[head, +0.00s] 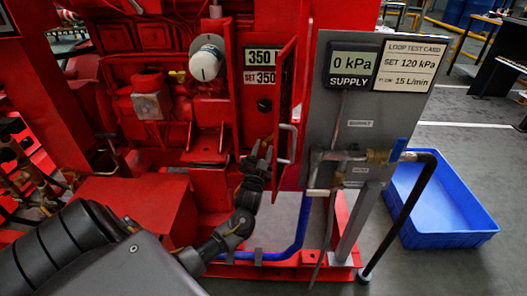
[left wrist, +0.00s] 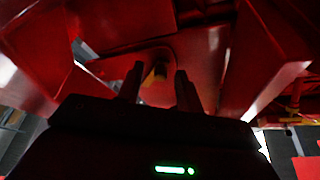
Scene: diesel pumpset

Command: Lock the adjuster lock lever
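My left gripper (head: 262,150) reaches up beside the red hinged panel (head: 286,105), below the 350 readout plates (head: 261,67). In the left wrist view its two dark fingers (left wrist: 160,88) stand apart with a gap between them. A small dark and yellowish part (left wrist: 159,72) shows beyond the fingertips, inside a red recess. I cannot tell whether it is the adjuster lock lever, or whether the fingers touch it. A round black knob (head: 264,105) sits below the readout plates. No lever can be made out for certain in the head view. My right gripper is not in view.
A grey board (head: 325,115) with the 0 kPa supply gauge (head: 351,64) and a loop test card (head: 408,64) stands to the right. Pipes and a black hose (head: 407,215) hang below. A blue tray (head: 465,240) lies on the floor. Red machine parts crowd the gripper.

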